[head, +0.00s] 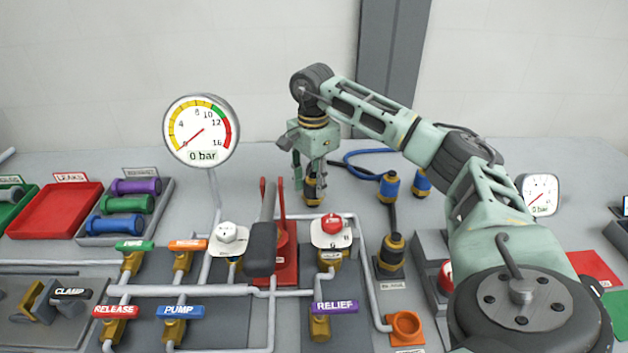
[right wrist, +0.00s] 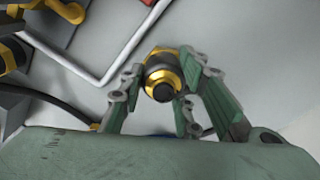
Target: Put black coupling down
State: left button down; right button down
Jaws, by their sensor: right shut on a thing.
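The black coupling (head: 312,191), with brass-coloured bands, is between the fingers of my right gripper (head: 311,172), behind the pipework. In the right wrist view the coupling (right wrist: 163,76) shows nearly end-on, with the fingers of my right gripper (right wrist: 155,92) closed on both sides of it. Its lower end is close to the grey table (head: 262,160); I cannot tell whether it touches. My left gripper is not in view.
Two blue couplings (head: 389,187) (head: 421,182) on hoses are just right of the held coupling. A black-and-brass fitting (head: 391,251) stands on a dark base. A pressure gauge (head: 202,131), a red pump stand (head: 284,262) and white pipes (head: 365,280) are nearby obstacles.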

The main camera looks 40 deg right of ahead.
jog(key=c, duration=1.3)
grip_release()
jog(key=shift+f, duration=0.15)
notch_tip(320, 180, up, 12)
jog(key=shift+r+p, duration=0.2)
jog(key=shift+p, duration=0.25)
jog(key=shift+w, duration=0.1)
